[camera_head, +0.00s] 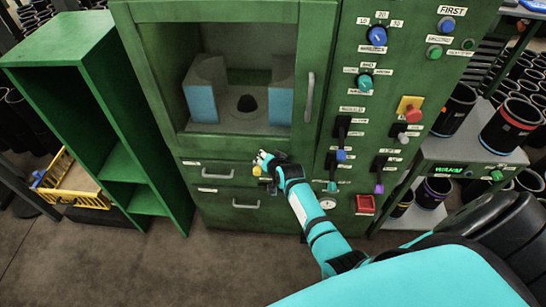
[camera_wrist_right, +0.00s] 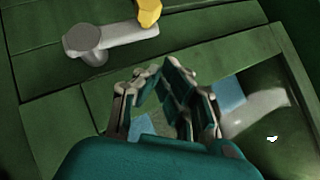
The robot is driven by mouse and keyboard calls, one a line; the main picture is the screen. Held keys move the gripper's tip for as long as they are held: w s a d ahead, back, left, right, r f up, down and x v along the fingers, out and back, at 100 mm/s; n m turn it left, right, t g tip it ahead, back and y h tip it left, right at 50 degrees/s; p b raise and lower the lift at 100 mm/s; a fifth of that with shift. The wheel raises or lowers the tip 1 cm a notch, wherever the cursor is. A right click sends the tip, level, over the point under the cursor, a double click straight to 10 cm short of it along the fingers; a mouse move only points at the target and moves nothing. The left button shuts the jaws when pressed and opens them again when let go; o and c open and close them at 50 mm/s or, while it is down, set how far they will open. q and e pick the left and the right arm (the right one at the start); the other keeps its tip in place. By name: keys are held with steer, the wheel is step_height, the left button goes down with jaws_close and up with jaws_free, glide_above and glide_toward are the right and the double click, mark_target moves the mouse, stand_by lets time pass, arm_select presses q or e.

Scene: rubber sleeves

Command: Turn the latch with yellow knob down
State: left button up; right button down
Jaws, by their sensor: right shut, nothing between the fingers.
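The latch (camera_wrist_right: 115,38) is a grey bar on the green cabinet front, with a round pivot at one end and a yellow knob (camera_wrist_right: 149,11) at the other. In the head view the yellow knob (camera_head: 257,171) shows at the drawer panel below the window, and the bar is mostly hidden by my gripper. My right gripper (camera_head: 265,158) is just above and right of the knob. In the right wrist view my right gripper (camera_wrist_right: 158,70) is shut and empty, its fingertips apart from the latch. My left gripper is not in view.
A window with a vertical handle (camera_head: 309,97) is above the latch. A drawer handle (camera_head: 246,204) is below it. A control panel with knobs, levers and a red button (camera_head: 413,114) is at the right. A green shelf (camera_head: 118,165) stands left. The floor in front is clear.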

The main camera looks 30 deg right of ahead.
steer(key=a+v, duration=0.1)
steer(key=v, duration=0.7)
steer(key=shift+a+r, duration=0.35)
steer(key=shift+w, duration=0.15)
